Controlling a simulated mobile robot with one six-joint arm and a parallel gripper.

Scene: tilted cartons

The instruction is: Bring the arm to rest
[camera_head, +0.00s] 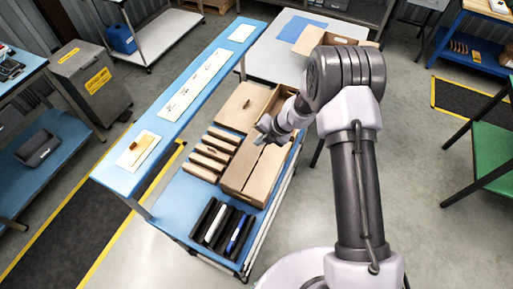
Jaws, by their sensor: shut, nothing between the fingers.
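My arm rises from the lower right and bends at a dark elbow joint toward the left. My gripper (262,137) is small in this view, above the cartons on the blue cart. It is shut with nothing in it. A closed carton (243,171) lies just below it. I cannot tell how far above the carton the fingertips are. Another closed carton (242,107) lies behind, and an open carton (270,107) is partly hidden by my wrist.
The blue cart (176,217) also bears several brown slats (208,157) and a black rack (222,228) with markers. A raised blue shelf (120,177) runs along its left. A white table (268,62) stands behind, a green-topped one (492,150) at right. Grey floor (440,230) is clear at lower right.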

